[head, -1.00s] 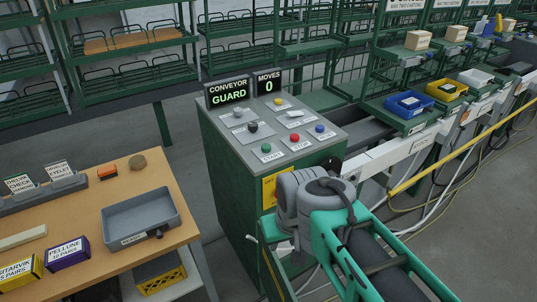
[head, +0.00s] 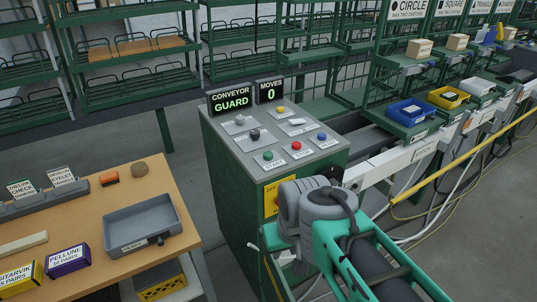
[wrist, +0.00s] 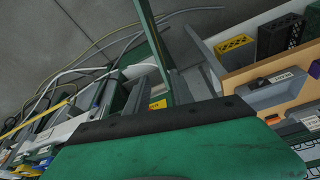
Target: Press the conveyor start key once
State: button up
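The green conveyor start key (head: 268,155) sits at the front left of the sloped grey panel (head: 247,158), above a label reading START. A red stop key (head: 297,146) and a blue key (head: 321,137) are to its right. The displays behind read CONVEYOR GUARD (head: 230,98) and MOVES 0 (head: 270,90). My arm's grey wrist is in front of the panel, lower right of the start key and apart from it. A small dark part (head: 334,170) beyond the wrist may be my gripper; its fingers are not clear. The wrist view does not show the keys.
A wooden table (head: 115,205) with a grey tray (head: 140,225) stands left of the green cabinet (head: 232,205). A yellow rail (head: 465,145) and bins, including a blue one (head: 409,111), are at the right. Bare floor lies between table and cabinet.

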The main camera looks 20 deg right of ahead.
grip_shut()
dwell(1.4)
